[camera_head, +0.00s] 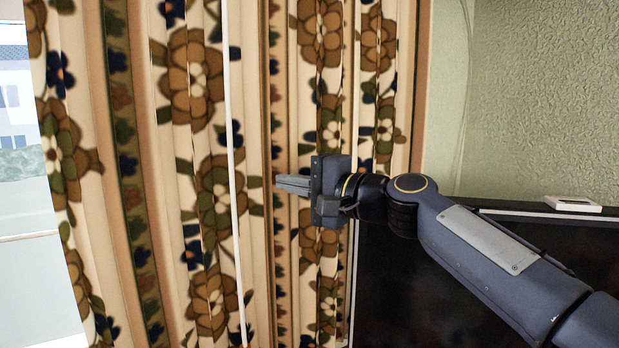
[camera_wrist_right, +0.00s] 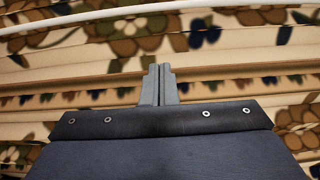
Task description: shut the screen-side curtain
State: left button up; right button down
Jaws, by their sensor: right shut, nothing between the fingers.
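The curtain (camera_head: 195,85) is cream with brown, green and navy flowers and hangs in folds across the left and middle of the head view. Its left edge borders the bright window; its right edge reaches the wall by the dark screen (camera_head: 395,290). A thin white rod (camera_head: 233,170) hangs upright in front of the cloth. My right gripper (camera_head: 279,184) is shut and empty, pointing left, just right of the rod with a gap between them. In the right wrist view the shut fingers (camera_wrist_right: 158,72) stand before the curtain folds (camera_wrist_right: 130,45). My left gripper is out of view.
The window (camera_head: 20,190) shows at the far left, with a pale building outside. A small white box (camera_head: 572,204) sits on top of the screen at the right. The green textured wall (camera_head: 545,100) is bare above it.

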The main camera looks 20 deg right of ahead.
aim_at(273, 178)
jog(key=w+a+p, duration=0.2)
jog(key=a, duration=0.4)
jog(key=shift+w, duration=0.15)
